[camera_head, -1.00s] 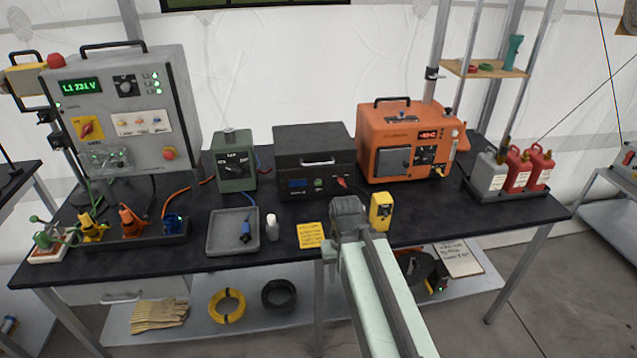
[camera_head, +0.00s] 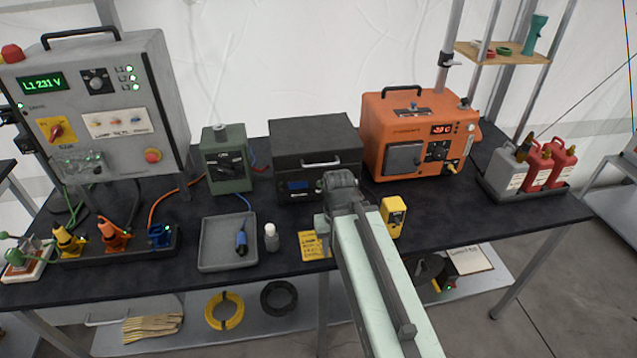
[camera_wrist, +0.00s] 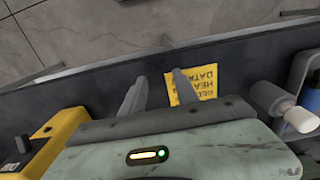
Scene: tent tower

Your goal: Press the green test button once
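A black case (camera_head: 300,150) with a handle and a small blue display (camera_head: 298,185) stands at the back middle of the table. A small green button showed on its front earlier; in the head view that spot is now behind my gripper (camera_head: 340,190). My gripper is over the table in front of the case; I cannot tell the distance or any contact. In the wrist view the two fingers of my gripper (camera_wrist: 160,85) stand apart with nothing between them. The wrist view shows the tabletop and floor, not the button.
A green box (camera_head: 227,172) stands left, an orange unit (camera_head: 385,125) right. The grey panel (camera_head: 130,75) is farther left.

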